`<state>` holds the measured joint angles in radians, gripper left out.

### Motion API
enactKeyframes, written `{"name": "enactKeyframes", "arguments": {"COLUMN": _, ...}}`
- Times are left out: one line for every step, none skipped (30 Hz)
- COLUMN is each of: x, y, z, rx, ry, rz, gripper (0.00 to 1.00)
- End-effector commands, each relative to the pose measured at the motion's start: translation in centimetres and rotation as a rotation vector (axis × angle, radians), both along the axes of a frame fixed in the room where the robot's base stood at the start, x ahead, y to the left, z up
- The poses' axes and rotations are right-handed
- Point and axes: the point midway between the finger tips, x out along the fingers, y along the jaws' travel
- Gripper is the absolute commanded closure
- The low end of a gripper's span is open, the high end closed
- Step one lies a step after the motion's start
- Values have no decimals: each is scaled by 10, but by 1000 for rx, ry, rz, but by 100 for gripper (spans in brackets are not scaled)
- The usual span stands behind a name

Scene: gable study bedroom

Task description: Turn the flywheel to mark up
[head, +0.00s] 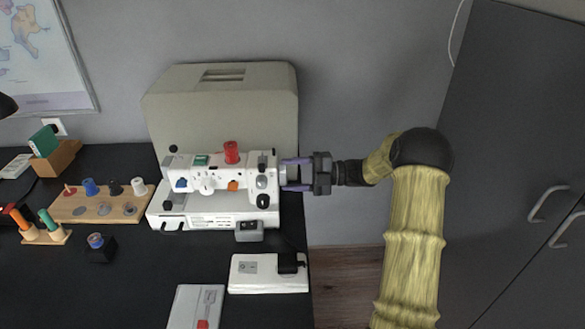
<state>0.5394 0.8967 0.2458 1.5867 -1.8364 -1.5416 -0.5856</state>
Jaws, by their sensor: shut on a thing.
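A white sewing machine (220,208) stands on the dark desk in front of its beige case. Its flywheel (283,175) is at the right end of the upper arm, small in the picture and partly covered by my fingers. My gripper (287,174) reaches in from the right, level with the machine's arm. Its two purple-grey fingers, one at the far side and one at the near side, are shut on the flywheel. I cannot make out the mark on the flywheel or which way it faces.
The beige case (221,101) stands behind the machine. A foot pedal (268,273) lies at the front near the desk's right edge. A wooden spool rack (101,204) is to the left. A dark wardrobe (525,150) stands right; between it and the desk is open floor.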

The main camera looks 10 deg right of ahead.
Motion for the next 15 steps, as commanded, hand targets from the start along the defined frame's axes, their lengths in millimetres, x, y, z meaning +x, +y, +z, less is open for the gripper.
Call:
{"name": "enactKeyframes", "arguments": {"x": 0, "y": 0, "z": 4, "rx": 8, "ry": 46, "rz": 0, "gripper": 66}}
{"name": "enactKeyframes", "arguments": {"x": 0, "y": 0, "z": 4, "rx": 13, "ry": 74, "rz": 1, "gripper": 66}}
{"name": "enactKeyframes", "arguments": {"x": 0, "y": 0, "z": 4, "rx": 20, "ry": 111, "rz": 2, "gripper": 66}}
{"name": "enactKeyframes", "arguments": {"x": 0, "y": 0, "z": 4, "rx": 26, "ry": 140, "rz": 1, "gripper": 66}}
{"name": "enactKeyframes", "arguments": {"x": 0, "y": 0, "z": 4, "rx": 30, "ry": 168, "rz": 1, "gripper": 66}}
{"name": "enactKeyframes", "arguments": {"x": 0, "y": 0, "z": 4, "rx": 38, "ry": 206, "rz": 0, "gripper": 66}}
{"name": "enactKeyframes", "arguments": {"x": 0, "y": 0, "z": 4, "rx": 44, "ry": 233, "rz": 1, "gripper": 66}}
{"name": "enactKeyframes", "arguments": {"x": 0, "y": 0, "z": 4, "rx": 50, "ry": 260, "rz": 1, "gripper": 66}}
{"name": "enactKeyframes", "arguments": {"x": 0, "y": 0, "z": 4, "rx": 57, "ry": 298, "rz": 1, "gripper": 66}}
{"name": "enactKeyframes", "arguments": {"x": 0, "y": 0, "z": 4, "rx": 63, "ry": 325, "rz": 1, "gripper": 66}}
{"name": "enactKeyframes", "arguments": {"x": 0, "y": 0, "z": 4, "rx": 68, "ry": 352, "rz": 1, "gripper": 66}}
{"name": "enactKeyframes", "arguments": {"x": 0, "y": 0, "z": 4, "rx": 75, "ry": 387, "rz": 0, "gripper": 66}}
{"name": "enactKeyframes", "arguments": {"x": 0, "y": 0, "z": 4, "rx": 79, "ry": 411, "rz": 0, "gripper": 66}}
{"name": "enactKeyframes", "arguments": {"x": 0, "y": 0, "z": 4, "rx": 84, "ry": 437, "rz": -1, "gripper": 66}}
{"name": "enactKeyframes", "arguments": {"x": 0, "y": 0, "z": 3, "rx": 90, "ry": 468, "rz": 0, "gripper": 66}}
